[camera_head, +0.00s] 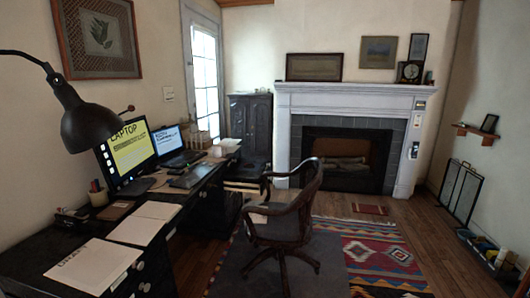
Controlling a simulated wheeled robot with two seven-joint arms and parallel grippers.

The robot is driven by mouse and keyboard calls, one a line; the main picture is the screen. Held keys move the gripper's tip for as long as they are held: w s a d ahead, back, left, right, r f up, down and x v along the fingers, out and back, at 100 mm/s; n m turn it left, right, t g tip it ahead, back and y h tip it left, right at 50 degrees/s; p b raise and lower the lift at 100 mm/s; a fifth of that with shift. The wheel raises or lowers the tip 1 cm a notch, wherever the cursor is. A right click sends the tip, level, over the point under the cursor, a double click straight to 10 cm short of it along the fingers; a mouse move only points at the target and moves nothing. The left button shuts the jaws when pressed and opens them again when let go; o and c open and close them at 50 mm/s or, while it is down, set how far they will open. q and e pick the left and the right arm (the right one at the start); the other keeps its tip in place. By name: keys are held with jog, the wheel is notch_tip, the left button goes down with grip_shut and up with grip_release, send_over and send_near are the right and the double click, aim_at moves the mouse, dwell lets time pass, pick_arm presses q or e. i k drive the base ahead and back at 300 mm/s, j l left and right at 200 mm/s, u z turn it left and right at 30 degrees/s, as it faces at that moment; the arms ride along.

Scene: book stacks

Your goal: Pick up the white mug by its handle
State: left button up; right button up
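I cannot make out a white mug with a handle for certain. Small pale items (216,151) lie at the desk's far end, too small to tell apart. Neither of my grippers is in view.
A black lamp (92,125) hangs over the near desk. Papers (95,265), a monitor (128,155) and a laptop (170,140) take up the desk. A wooden chair (285,225) stands beside it on a patterned rug (380,255). Floor to the right is mostly clear.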

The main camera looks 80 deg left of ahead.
aim_at(216, 149)
jog(key=u, duration=3.15)
jog(key=i+l+z, duration=0.35)
jog(key=z, duration=0.15)
jog(key=i+l+z, duration=0.3)
jog(key=z, duration=0.2)
jog(key=i+z, duration=0.45)
jog(key=i+l+z, duration=0.15)
jog(key=i+z, duration=0.2)
jog(key=i, duration=1.35)
jog(key=i+j+u, duration=0.25)
jog(key=i, duration=0.25)
jog(key=i+u, duration=0.25)
jog(key=i, duration=0.25)
jog(key=i+l+u, duration=0.25)
jog(key=i, duration=0.3)
jog(key=i+u, duration=0.25)
jog(key=i, duration=0.25)
jog(key=i+l+u, duration=0.25)
jog(key=i, duration=0.25)
